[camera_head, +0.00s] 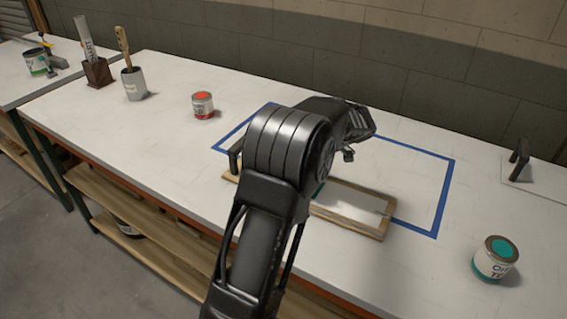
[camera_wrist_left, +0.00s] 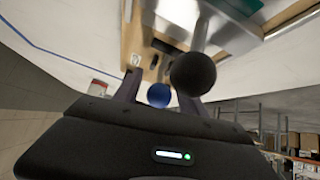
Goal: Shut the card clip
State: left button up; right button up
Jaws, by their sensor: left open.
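A wooden board (camera_head: 376,226) lies on the bench with a pale card or plate (camera_head: 350,204) on it. My arm hides its middle, and I cannot make out the clip clearly in the head view. My left gripper (camera_head: 348,154) is above the board, its fingers mostly hidden. In the left wrist view the open left gripper (camera_wrist_left: 160,98) faces the wooden board (camera_wrist_left: 137,38). A grey lever with a black ball (camera_wrist_left: 193,73) stands close by the right finger. A blue ball (camera_wrist_left: 159,95) shows between the fingers; contact cannot be told.
Blue tape (camera_head: 447,185) outlines an area of the white bench. A red-topped can (camera_head: 203,105) stands left, a teal-topped can (camera_head: 495,258) at the right front, and a plate with a dark upright (camera_head: 519,155) at the far right. The wall runs behind.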

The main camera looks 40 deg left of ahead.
pick_arm(q)
jog(key=v, duration=0.7)
jog(key=shift+d+r, duration=0.2)
